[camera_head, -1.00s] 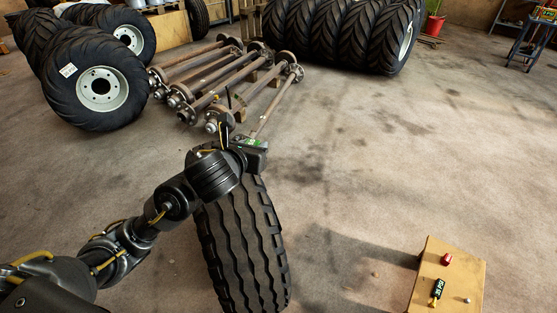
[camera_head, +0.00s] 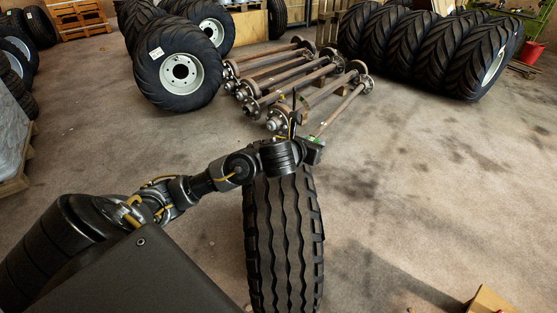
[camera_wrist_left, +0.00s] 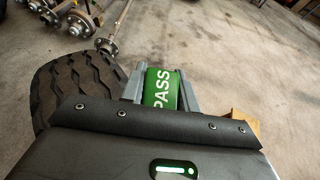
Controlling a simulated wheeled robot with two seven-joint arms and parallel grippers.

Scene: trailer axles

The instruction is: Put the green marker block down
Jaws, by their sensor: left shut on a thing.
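In the head view, my left gripper (camera_head: 315,150) is above the far end of a standing black tyre (camera_head: 285,240), with a little green of the block (camera_head: 318,140) showing. The block's underside is hidden, and I cannot tell whether it touches anything below. My right gripper is not in view.
Rusty axles (camera_head: 300,85) lie on the floor beyond the tyre. Large wheels stand at the back left (camera_head: 180,72) and back right (camera_head: 440,50). A cardboard box (camera_head: 490,300) shows at the lower right edge. The concrete floor (camera_head: 420,180) to the right is mostly clear.

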